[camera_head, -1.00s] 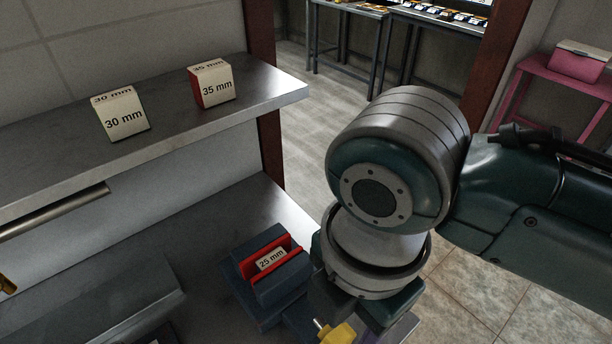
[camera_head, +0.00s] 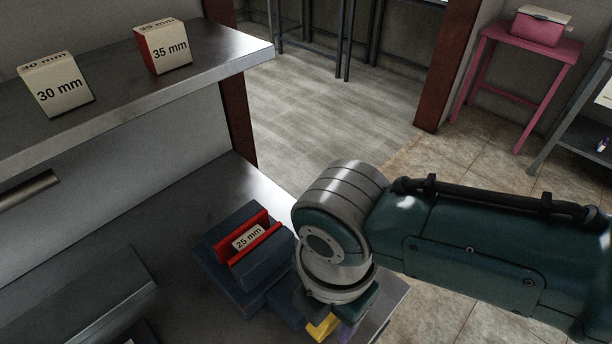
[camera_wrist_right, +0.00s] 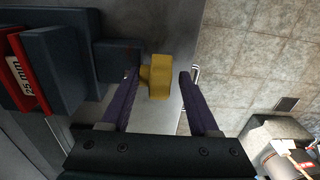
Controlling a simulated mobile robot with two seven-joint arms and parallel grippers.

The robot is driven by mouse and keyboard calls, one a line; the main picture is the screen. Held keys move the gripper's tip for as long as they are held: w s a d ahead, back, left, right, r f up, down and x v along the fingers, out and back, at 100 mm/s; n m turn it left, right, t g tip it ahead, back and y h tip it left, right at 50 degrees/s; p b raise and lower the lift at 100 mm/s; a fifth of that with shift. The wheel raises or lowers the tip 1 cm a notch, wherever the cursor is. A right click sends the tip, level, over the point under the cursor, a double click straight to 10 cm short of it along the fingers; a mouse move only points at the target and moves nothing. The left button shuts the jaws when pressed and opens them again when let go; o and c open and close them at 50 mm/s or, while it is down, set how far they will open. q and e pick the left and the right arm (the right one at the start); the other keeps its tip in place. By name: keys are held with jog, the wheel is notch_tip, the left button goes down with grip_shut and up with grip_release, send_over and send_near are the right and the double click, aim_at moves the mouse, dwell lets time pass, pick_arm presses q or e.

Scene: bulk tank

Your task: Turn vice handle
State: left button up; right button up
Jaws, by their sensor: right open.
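The dark blue vice (camera_head: 222,262) stands on the grey workbench, with red jaw faces on either side of a white block marked 25 mm (camera_head: 248,238). The vice also shows at the left of the right wrist view (camera_wrist_right: 62,58). Its yellow handle (camera_wrist_right: 157,76) sits between the two purple fingers of my right gripper (camera_wrist_right: 158,78), which is open. The handle lies nearer the left finger, and a gap shows on its right. In the head view the handle (camera_head: 322,327) shows just below my right wrist, which hides part of it. My left gripper is not in view.
A metal shelf (camera_head: 120,100) above the bench holds blocks marked 30 mm (camera_head: 58,88) and 35 mm (camera_head: 164,47). A dark grey box-like object (camera_head: 75,295) lies left of the vice. A pink table (camera_head: 520,85) stands at the far right. The floor between is clear.

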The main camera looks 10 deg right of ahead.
jog(key=shift+c, duration=0.4)
grip_shut()
jog(key=shift+a+r, duration=0.1)
jog(key=shift+a+t+h, duration=0.1)
jog(key=shift+t+h, duration=0.3)
jog(key=shift+h, duration=0.2)
jog(key=shift+s+a+t+h, duration=0.15)
jog(key=shift+t+h, duration=0.25)
jog(key=shift+h, duration=0.1)
jog(key=shift+s+a+f+t+h, duration=0.15)
jog(key=shift+f+t+h, duration=0.1)
jog(key=shift+t+h, duration=0.45)
jog(key=shift+t+h+b, duration=0.5)
jog(key=shift+h+b, duration=0.5)
